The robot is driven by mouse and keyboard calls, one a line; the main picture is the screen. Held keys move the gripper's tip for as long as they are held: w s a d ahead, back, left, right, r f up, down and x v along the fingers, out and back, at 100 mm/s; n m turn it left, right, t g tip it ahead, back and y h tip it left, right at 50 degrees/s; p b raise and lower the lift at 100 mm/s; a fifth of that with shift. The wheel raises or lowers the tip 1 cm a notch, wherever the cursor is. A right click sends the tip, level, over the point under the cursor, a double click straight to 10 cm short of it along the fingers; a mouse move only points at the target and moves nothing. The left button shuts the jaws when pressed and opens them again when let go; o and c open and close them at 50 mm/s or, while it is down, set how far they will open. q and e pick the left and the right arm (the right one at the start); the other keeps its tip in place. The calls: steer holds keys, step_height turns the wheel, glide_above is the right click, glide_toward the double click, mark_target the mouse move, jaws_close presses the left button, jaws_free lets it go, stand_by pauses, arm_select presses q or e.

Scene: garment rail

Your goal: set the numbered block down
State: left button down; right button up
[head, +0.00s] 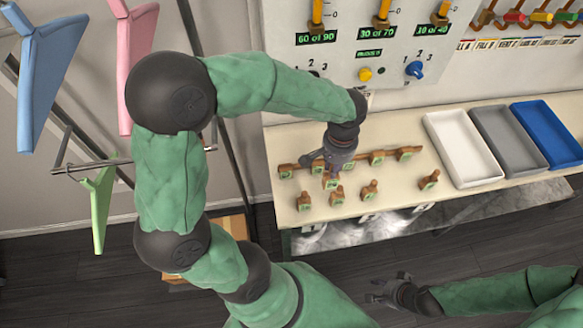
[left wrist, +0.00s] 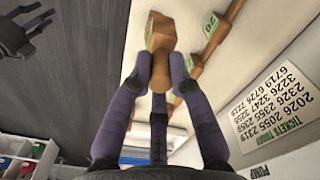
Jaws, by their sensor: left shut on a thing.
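My left gripper (head: 333,168) is over the bench among several brown wooden blocks with green number labels. It is shut on one numbered block (head: 330,183). In the left wrist view the two fingertips (left wrist: 160,75) close around the narrow end of this block (left wrist: 160,38), and part of its green label shows. I cannot tell whether the block touches the bench or hangs just above it. My right gripper (head: 388,290) is low at the right, off the bench, with its fingers spread and nothing between them. It also shows in the left wrist view (left wrist: 28,32).
More blocks stand along a brown strip (head: 392,155) and in front of it, including one block (head: 429,181) to the right. White (head: 436,127), grey (head: 482,121) and blue (head: 530,116) trays sit at the right of the bench (head: 395,203). Clothes hang at the left.

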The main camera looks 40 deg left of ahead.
arm_select(q)
steer(key=w+a+f+b, duration=0.3)
steer(key=a+f+b, duration=0.1)
steer(key=a+f, duration=0.9)
steer(key=shift+a, duration=0.2)
steer(key=shift+w, duration=0.1)
steer(key=shift+f, duration=0.15)
steer(key=c, duration=1.1)
jaws_free()
steer(key=shift+c, duration=0.2)
